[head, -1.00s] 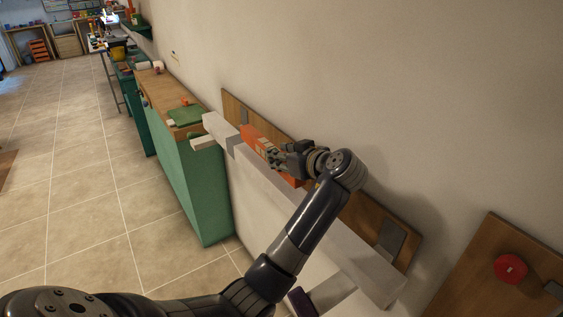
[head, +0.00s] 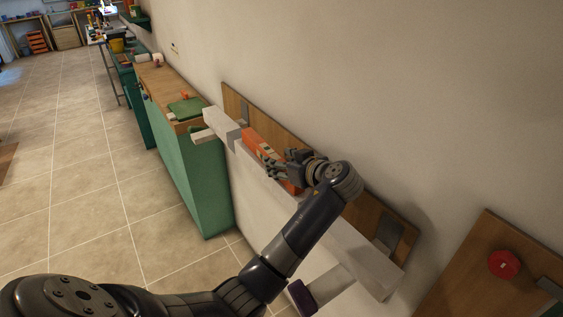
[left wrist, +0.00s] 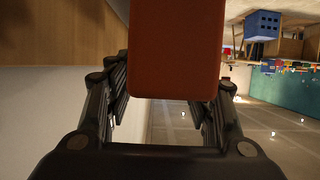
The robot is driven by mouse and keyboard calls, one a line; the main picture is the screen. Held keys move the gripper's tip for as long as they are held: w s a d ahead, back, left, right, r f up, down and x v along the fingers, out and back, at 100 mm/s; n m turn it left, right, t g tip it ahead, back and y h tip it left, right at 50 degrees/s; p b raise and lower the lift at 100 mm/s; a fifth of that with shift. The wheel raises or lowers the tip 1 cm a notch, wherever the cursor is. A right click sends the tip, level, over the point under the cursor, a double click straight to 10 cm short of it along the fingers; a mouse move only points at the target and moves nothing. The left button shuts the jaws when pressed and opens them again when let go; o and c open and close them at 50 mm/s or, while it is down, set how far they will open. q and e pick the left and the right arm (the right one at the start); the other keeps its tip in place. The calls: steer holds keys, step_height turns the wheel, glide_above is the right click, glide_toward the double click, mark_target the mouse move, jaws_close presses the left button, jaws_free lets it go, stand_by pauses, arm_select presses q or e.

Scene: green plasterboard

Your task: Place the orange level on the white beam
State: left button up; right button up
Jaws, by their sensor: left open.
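The orange level (head: 256,144) lies lengthwise along the top of the white beam (head: 362,258), by the wall. It looks flat on the beam and parallel to it. My left gripper (head: 277,169) is at the near part of the level, its jaws open with fingers on either side. In the left wrist view the level (left wrist: 175,50) fills the upper middle between the two open fingers (left wrist: 165,100), with gaps beside it. The gripper hides part of the level in the head view. My right gripper is not in view.
A brown wooden board (head: 408,222) is on the wall behind the beam. Another board with a red round object (head: 503,264) is at the right. A green cabinet (head: 190,175) stands beyond the beam's far end. The tiled floor (head: 80,185) at left is clear.

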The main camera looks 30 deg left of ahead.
arm_select(q)
steer(key=b+v, duration=0.4)
steer(key=v, duration=0.6)
steer(key=shift+s+d, duration=0.15)
steer(key=shift+d, duration=0.15)
steer(key=shift+s+d+r, duration=0.25)
steer(key=shift+d+r, duration=0.1)
steer(key=shift+d, duration=0.15)
